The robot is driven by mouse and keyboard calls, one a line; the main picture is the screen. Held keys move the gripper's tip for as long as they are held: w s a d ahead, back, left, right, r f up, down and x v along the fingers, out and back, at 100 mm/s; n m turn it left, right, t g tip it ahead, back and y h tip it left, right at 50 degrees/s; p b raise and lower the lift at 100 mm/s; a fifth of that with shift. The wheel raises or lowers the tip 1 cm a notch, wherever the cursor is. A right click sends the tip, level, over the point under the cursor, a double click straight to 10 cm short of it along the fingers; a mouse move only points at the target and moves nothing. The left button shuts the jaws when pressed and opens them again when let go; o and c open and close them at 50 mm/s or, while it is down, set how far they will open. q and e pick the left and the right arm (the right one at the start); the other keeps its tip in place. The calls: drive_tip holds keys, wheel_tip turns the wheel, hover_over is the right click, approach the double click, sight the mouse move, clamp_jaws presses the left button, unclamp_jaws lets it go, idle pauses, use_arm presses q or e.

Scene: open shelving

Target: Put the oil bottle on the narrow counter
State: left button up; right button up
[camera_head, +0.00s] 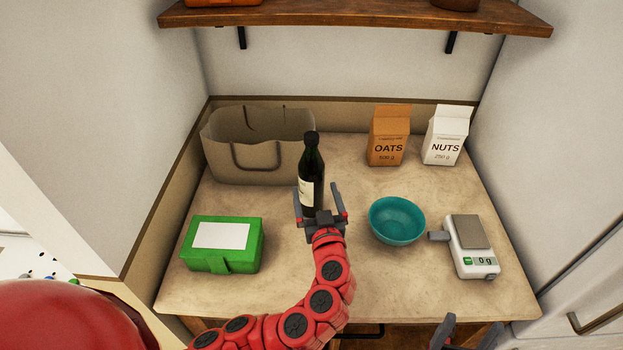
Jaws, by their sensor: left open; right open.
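The oil bottle (312,165) is dark with a pale label and stands upright near the middle of the counter (370,285). Its base is partly hidden by my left gripper (319,200). My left gripper is open, with one finger on each side of the lower part of the bottle; I cannot tell whether they touch it. My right gripper (468,335) is open and empty at the bottom edge of the picture, only its fingers showing, in front of the counter.
A paper bag (235,160) stands behind left of the bottle. A green box (210,262) is at the left, a teal bowl (397,220) and a scale (473,258) at the right. Cartons of oats (388,135) and nuts (446,135) stand at the back. A wooden shelf (350,20) hangs above.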

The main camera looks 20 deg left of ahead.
sight(313, 189)
use_arm(q)
drive_tip(key=p+x, duration=0.2)
drive_tip(key=x, duration=0.2)
drive_tip(key=shift+a+r, duration=0.1)
drive_tip(key=shift+a, duration=0.05)
drive_tip(key=shift+w+a, duration=0.15)
drive_tip(key=shift+w, duration=0.25)
clamp_jaws()
